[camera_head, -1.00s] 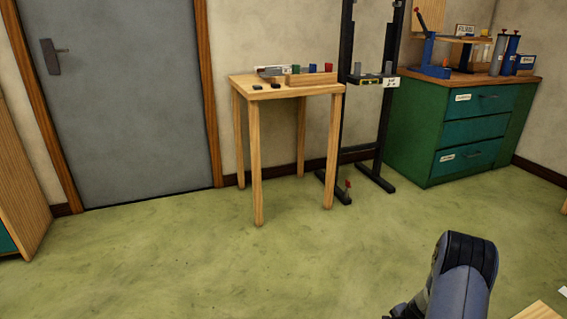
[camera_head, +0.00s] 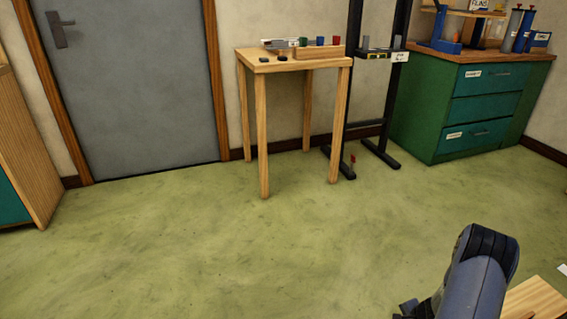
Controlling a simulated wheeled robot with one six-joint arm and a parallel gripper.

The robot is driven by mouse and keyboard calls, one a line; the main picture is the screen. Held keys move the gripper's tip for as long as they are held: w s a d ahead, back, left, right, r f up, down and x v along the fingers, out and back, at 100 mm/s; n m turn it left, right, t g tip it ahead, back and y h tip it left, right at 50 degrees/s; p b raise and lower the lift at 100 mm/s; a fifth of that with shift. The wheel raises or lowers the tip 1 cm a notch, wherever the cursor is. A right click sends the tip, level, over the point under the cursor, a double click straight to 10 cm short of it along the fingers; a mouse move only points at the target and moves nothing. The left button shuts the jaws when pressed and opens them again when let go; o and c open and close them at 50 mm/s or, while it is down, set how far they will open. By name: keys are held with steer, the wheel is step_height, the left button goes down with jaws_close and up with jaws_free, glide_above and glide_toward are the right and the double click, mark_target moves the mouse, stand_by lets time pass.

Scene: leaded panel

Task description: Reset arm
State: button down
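My arm (camera_head: 474,278) shows at the lower right as a blue-grey link with a dark rounded top. It rises from the bottom edge of the picture, in front of a light wooden surface. A small dark part of my arm shows just left of this link at the bottom edge. My gripper's fingers are not in view, so I cannot see whether they hold anything.
A small wooden table (camera_head: 265,66) with small coloured items stands against the wall. A black upright frame (camera_head: 352,110) stands beside it, then a green drawer cabinet (camera_head: 425,113). A grey door (camera_head: 128,90) is at left. A wooden surface (camera_head: 537,300) lies at lower right. The green floor (camera_head: 220,245) is clear.

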steer(key=shift+p+v, duration=0.45)
steer(key=shift+v, duration=1.1)
